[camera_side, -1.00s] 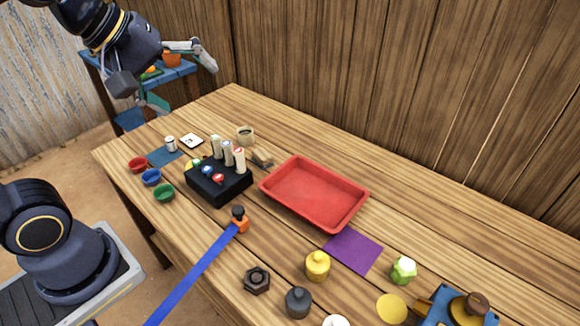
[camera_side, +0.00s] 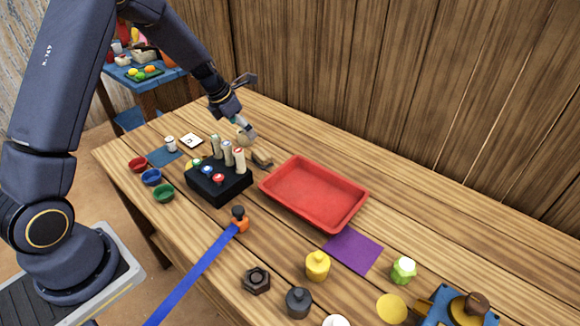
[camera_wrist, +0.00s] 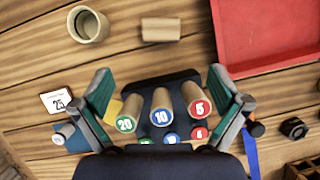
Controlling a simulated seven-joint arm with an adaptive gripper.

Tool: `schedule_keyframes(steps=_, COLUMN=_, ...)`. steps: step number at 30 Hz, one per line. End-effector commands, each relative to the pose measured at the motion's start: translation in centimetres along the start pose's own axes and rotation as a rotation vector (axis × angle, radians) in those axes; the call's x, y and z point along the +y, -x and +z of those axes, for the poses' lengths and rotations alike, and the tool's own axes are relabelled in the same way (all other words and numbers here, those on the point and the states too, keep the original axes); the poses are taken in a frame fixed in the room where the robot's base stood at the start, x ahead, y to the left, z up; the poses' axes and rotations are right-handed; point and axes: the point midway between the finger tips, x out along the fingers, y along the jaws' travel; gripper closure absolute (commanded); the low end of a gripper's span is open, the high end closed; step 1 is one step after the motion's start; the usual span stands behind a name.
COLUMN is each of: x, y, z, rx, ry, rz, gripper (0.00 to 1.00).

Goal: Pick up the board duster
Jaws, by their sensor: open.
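The board duster appears to be the small brown wooden block (camera_wrist: 161,29) near the top of the wrist view. In the side view it is a small brown block (camera_side: 262,160) on the table, between the black peg stand and the red tray. My gripper (camera_wrist: 160,76) is open and empty, with its two green-and-grey fingers spread apart. The block lies beyond the fingertips, apart from them. In the side view my gripper (camera_side: 243,118) hangs above the table near the beige cup, behind the peg stand, and partly covers the cup.
The black stand (camera_side: 218,188) holds upright numbered pegs, which show between my fingers in the wrist view. The beige cup (camera_wrist: 88,24) stands left of the block. The red tray (camera_side: 312,195) lies to the right. A white card (camera_wrist: 58,102) lies left of my fingers.

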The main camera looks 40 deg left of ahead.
Motion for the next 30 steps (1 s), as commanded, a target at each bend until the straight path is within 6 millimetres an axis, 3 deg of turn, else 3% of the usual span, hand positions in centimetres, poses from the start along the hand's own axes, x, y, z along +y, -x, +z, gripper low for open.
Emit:
schedule_keyframes(steps=3, x=0.0, y=-3.1, z=-0.2, rx=0.004, ry=0.002, rz=-0.004, gripper=0.02)
schedule_keyframes(steps=9, x=0.0, y=-6.9, z=-0.1, rx=0.002, ry=0.0, rz=-0.002, gripper=0.02)
schedule_keyframes(steps=17, x=-0.1, y=-9.1, z=0.1, rx=0.0, ry=-0.002, rz=-0.001, gripper=0.02)
schedule_keyframes(steps=24, x=-0.1, y=-12.7, z=0.3, rx=0.001, ry=-0.002, rz=-0.001, gripper=0.02)
schedule_keyframes(steps=30, x=-0.1, y=-13.4, z=0.4, rx=0.0, ry=-0.001, rz=-0.001, gripper=0.02)
